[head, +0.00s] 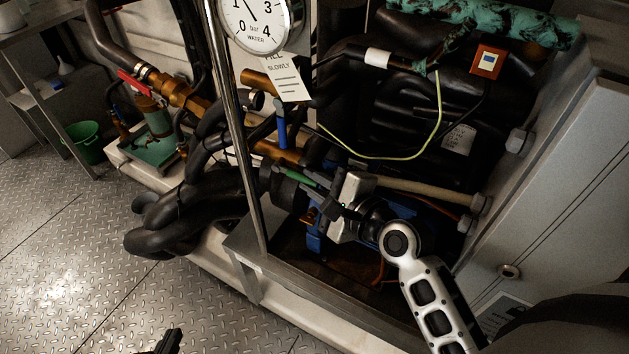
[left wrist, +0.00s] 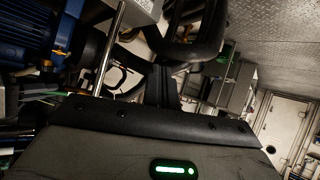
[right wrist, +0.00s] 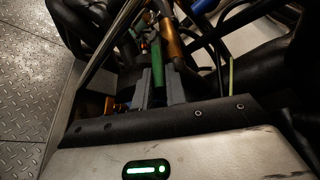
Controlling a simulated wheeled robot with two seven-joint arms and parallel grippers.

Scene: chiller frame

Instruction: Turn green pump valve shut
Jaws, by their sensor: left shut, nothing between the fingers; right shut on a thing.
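The green valve handle (head: 297,175) is a slim lever amid the dark pipes, low in the middle of the head view. My right gripper (head: 325,192) reaches in from the right and is shut on it. In the right wrist view the green handle (right wrist: 158,65) stands between the two grey fingers (right wrist: 160,88), running along their length. The valve body under it is mostly hidden. My left gripper (head: 172,341) is low at the bottom edge of the head view, away from the frame. In the left wrist view its fingers (left wrist: 164,86) are shut and empty.
A blue lever (head: 281,126) and a red lever (head: 134,83) sit on other pipes. A chrome upright (head: 236,130) stands left of the right gripper. A dial gauge (head: 255,22) and paper tag (head: 284,78) hang above. The plate floor (head: 70,260) at left is clear.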

